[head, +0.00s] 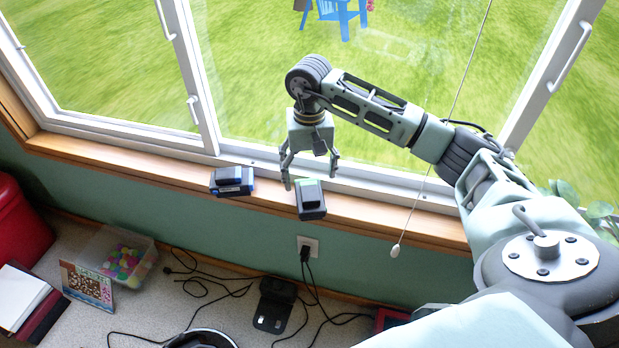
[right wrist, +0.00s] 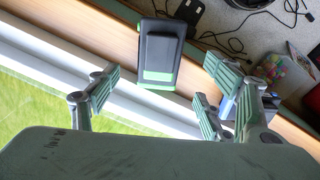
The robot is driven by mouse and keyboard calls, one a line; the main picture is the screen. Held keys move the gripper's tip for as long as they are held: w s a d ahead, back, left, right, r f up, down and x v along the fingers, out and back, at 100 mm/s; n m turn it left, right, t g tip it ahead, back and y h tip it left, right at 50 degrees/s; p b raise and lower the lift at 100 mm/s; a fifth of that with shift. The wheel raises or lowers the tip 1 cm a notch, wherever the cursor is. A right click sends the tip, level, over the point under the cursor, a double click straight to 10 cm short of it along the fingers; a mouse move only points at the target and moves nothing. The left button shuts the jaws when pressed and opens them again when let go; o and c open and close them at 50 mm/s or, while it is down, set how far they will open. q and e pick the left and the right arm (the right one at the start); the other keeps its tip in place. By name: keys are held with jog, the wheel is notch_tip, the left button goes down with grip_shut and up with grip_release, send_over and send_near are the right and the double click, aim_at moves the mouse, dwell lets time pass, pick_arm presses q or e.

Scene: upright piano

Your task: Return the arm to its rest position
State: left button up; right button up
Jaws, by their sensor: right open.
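My right gripper (head: 311,178) hangs fingers-down from my right arm over the wooden window sill (head: 150,178). It is open, with nothing between its fingers, which also show spread apart in the right wrist view (right wrist: 156,93). A black battery-like block (head: 311,200) lies on the sill just below and in front of the fingers. In the right wrist view this block (right wrist: 160,52) has green edges and appears beyond the fingertips, apart from them. A second dark block with blue edges (head: 232,182) lies to its left on the sill. My left gripper is not in view.
White window frames (head: 205,95) rise behind the sill. A pull cord with a white knob (head: 396,250) hangs near my right arm. Below are a black charger-like device (head: 273,304), cables, a clear box of colored balls (head: 122,262) and a red object (head: 18,225).

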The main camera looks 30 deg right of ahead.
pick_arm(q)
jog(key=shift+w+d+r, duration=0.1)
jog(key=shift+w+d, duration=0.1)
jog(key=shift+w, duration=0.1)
